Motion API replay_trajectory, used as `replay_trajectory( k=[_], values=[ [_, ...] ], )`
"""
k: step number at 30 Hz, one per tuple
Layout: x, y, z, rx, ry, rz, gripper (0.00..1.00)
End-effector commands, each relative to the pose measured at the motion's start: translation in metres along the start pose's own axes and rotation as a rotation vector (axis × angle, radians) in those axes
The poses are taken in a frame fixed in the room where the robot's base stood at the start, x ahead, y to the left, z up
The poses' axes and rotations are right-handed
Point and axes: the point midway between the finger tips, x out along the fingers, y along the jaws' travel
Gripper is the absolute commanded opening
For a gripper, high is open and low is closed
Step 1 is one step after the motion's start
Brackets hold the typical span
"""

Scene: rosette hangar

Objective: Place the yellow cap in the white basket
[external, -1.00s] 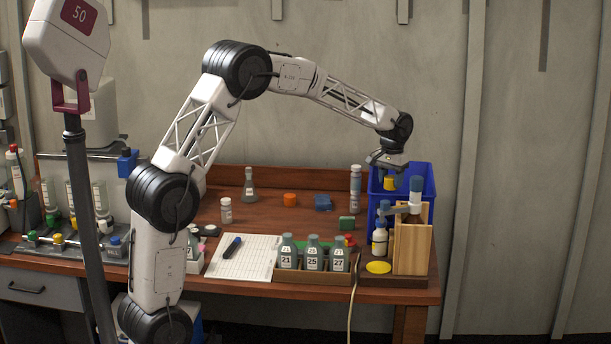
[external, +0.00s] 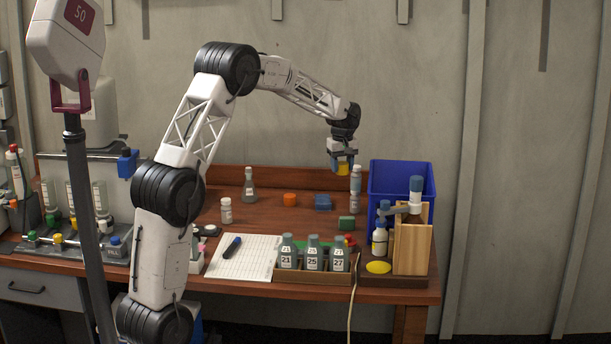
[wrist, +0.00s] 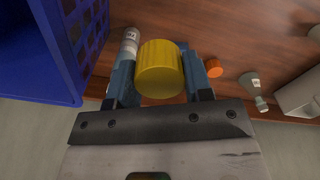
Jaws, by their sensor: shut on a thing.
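My gripper (external: 342,168) is shut on the yellow cap (wrist: 159,70), holding it in the air near the back of the bench. The yellow cap also shows between the fingers in the external view (external: 342,169). The cap is left of the blue basket (external: 402,180), and apart from it. The blue basket also fills the left of the wrist view (wrist: 40,60). I see no white basket in either view.
A wooden stand (external: 412,245) is in front of the blue basket. Bottles in a tray (external: 312,277) line the front edge.

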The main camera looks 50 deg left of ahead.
Motion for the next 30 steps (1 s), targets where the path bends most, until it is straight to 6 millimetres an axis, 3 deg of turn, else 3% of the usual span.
replay_trajectory(
  k=[3, 12, 30],
  values=[
    [0.004, -0.020, -0.034, -0.153, 0.000, 0.000, 0.13],
    [0.014, -0.073, -0.112, -0.548, 0.000, 0.000, 0.13],
    [0.035, -0.206, -0.251, -1.332, 0.000, 0.000, 0.13]
  ],
)
